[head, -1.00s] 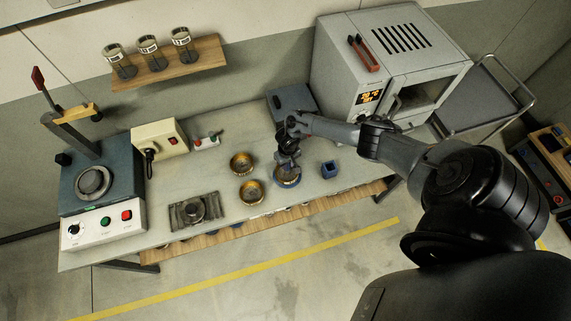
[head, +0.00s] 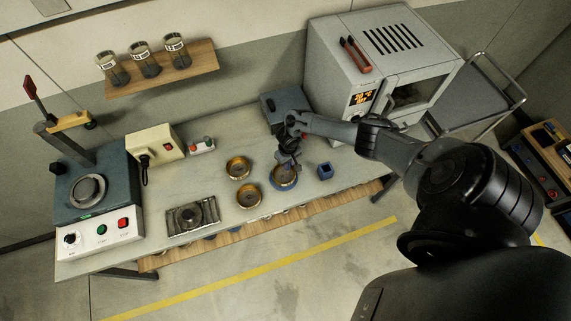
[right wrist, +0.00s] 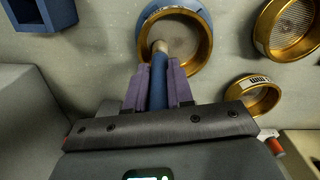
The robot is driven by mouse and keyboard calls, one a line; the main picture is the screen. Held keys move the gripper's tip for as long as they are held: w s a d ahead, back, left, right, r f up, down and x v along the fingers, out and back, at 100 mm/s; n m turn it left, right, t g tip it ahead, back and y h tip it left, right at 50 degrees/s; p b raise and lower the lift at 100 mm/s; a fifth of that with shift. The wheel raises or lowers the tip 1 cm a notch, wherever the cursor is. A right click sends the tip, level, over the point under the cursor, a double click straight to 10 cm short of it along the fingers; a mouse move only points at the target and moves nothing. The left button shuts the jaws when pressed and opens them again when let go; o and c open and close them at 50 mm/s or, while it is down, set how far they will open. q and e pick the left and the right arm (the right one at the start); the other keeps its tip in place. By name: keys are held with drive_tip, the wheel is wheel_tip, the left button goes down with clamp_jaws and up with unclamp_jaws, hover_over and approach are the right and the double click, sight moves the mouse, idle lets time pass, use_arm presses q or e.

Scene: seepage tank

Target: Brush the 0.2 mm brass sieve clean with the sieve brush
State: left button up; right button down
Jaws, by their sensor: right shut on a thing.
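My right gripper (head: 288,163) is over a brass sieve (head: 284,177) that sits on a blue round base. In the right wrist view, the gripper (right wrist: 156,72) is shut on the blue handle of the sieve brush (right wrist: 159,83). The brush's pale tip is inside the rim of that sieve (right wrist: 203,30), over the mesh near its left side; I cannot tell whether it touches the mesh. Two other brass sieves (head: 238,168) (head: 250,197) stand to the left on the bench. I cannot read which sieve is 0.2 mm. My left gripper is not in view.
A small blue open box (head: 324,172) stands just right of the sieve. A dark box (head: 284,108) and the grey oven (head: 385,70) stand behind.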

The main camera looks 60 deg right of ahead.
drive_tip(key=shift+a, duration=0.15)
idle(0.4)
drive_tip(key=shift+w+a+p, duration=0.2)
drive_tip(key=shift+a+p, duration=0.05)
drive_tip(key=shift+a, duration=0.25)
drive_tip(key=shift+w+a+p, duration=0.15)
drive_tip(key=shift+a+p, duration=0.05)
drive_tip(key=shift+a, duration=0.3)
drive_tip(key=shift+a, duration=0.15)
drive_tip(key=shift+w+a, duration=0.2)
drive_tip(key=shift+a, duration=0.3)
drive_tip(key=shift+w+a, duration=0.2)
drive_tip(key=shift+a, duration=0.25)
drive_tip(key=shift+d, duration=0.15)
drive_tip(key=shift+s+d, duration=0.2)
drive_tip(key=shift+d, duration=0.3)
drive_tip(key=shift+s+d, duration=0.2)
drive_tip(key=shift+d, duration=0.3)
drive_tip(key=shift+d, duration=0.2)
drive_tip(key=shift+s+d, duration=0.25)
drive_tip(key=shift+d, duration=0.25)
drive_tip(key=shift+s+d, duration=0.2)
drive_tip(key=shift+d, duration=0.25)
